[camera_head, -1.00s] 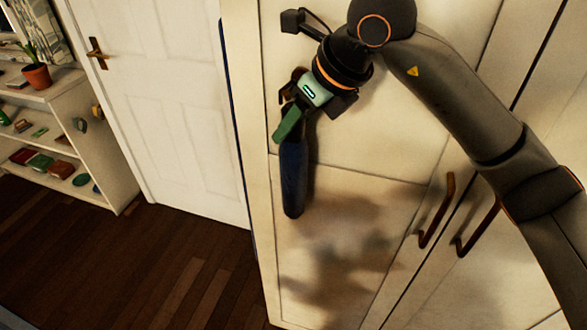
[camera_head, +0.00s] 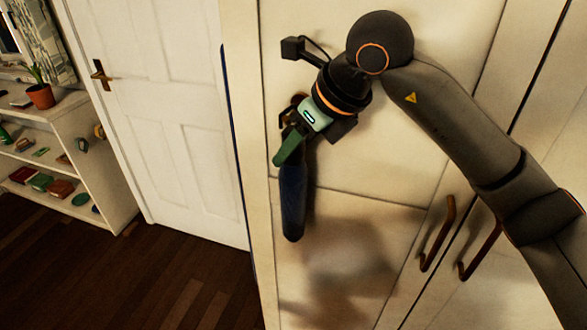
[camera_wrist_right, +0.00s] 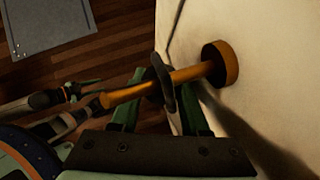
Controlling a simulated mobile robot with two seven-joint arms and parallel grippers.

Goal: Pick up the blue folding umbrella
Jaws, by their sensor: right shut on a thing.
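The blue folding umbrella (camera_head: 293,200) hangs upright against the cream wardrobe front in the head view. My right gripper (camera_head: 289,150) is at its top end, its green fingers covering that end. In the right wrist view a dark loop (camera_wrist_right: 161,80), seemingly the umbrella's strap, is around an orange-brown peg (camera_wrist_right: 190,75) that sticks out from the pale panel. The right gripper's green fingers (camera_wrist_right: 160,115) are on both sides of the loop, shut on the umbrella at its loop end. The umbrella's body is hidden there.
The cream wardrobe (camera_head: 390,160) has long brown handles (camera_head: 438,233) to the right of the umbrella. A white door (camera_head: 160,110) and a shelf (camera_head: 100,180) with a potted plant (camera_head: 40,95) stand at left. Dark wooden floor (camera_head: 150,280) is open below.

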